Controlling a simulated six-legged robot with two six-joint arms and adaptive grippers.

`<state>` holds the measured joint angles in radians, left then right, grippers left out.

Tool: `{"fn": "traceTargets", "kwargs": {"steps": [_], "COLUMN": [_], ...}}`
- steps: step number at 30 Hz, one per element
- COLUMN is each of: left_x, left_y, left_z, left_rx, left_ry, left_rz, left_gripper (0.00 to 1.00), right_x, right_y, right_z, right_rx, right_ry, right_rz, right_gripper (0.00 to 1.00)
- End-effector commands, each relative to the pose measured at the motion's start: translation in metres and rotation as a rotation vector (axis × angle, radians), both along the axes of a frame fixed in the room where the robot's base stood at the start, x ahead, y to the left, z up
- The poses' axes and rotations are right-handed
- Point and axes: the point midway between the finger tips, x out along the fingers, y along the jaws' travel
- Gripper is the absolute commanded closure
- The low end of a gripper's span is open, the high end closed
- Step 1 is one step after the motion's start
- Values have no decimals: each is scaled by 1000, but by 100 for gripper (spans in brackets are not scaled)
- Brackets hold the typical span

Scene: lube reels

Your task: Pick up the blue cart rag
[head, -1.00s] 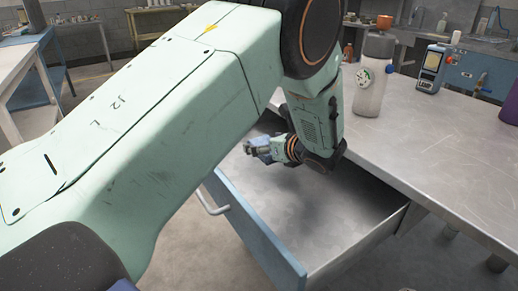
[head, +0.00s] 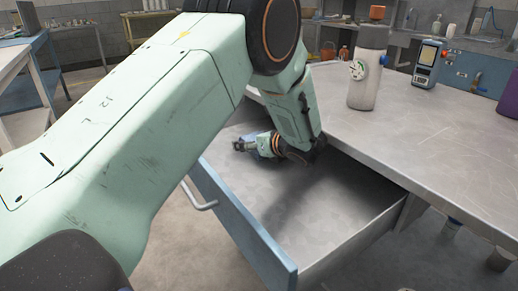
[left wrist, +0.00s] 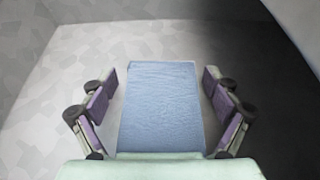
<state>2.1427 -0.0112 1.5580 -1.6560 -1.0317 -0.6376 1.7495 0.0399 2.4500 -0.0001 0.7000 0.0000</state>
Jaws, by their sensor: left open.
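The blue cart rag (left wrist: 160,105) shows in the left wrist view as a flat, light blue rectangle. It lies between the two open fingers of my left gripper (left wrist: 162,100), with a gap on each side. In the head view my left gripper (head: 243,146) is low inside the open drawer, and a bit of the blue rag (head: 264,145) shows beside it. The arm and gripper hide most of the rag there. The fingers do not touch the rag's side edges. My right gripper is not in view.
The open drawer (head: 250,228) has a blue front with a handle (head: 199,198). The metal worktop (head: 440,140) is at the right, bearing a pale bottle (head: 365,80) and a blue handheld device (head: 428,64). Drawer walls stand close around my left gripper; the drawer's near floor is bare.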

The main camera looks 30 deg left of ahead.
Motion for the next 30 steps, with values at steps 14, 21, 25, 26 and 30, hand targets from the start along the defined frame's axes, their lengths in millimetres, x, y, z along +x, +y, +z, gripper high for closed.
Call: {"fn": "traceTargets", "kwargs": {"steps": [14,21,25,26,30], "left_x": [2,2,2,2,2], "left_y": [-2,-2,-2,-2,-2], "left_z": [1,1,1,1,1], "left_rx": [0,0,0,0,0], "left_ry": [0,0,0,-1,-1], "left_rz": [-1,-1,-1,-1,-1], "left_gripper": [38,59,69,69,69], "right_x": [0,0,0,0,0], "right_y": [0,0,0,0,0], "right_z": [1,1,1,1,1], "right_rx": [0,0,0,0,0], "right_ry": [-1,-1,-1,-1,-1], "right_rz": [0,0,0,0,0], "right_gripper": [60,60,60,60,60]}}
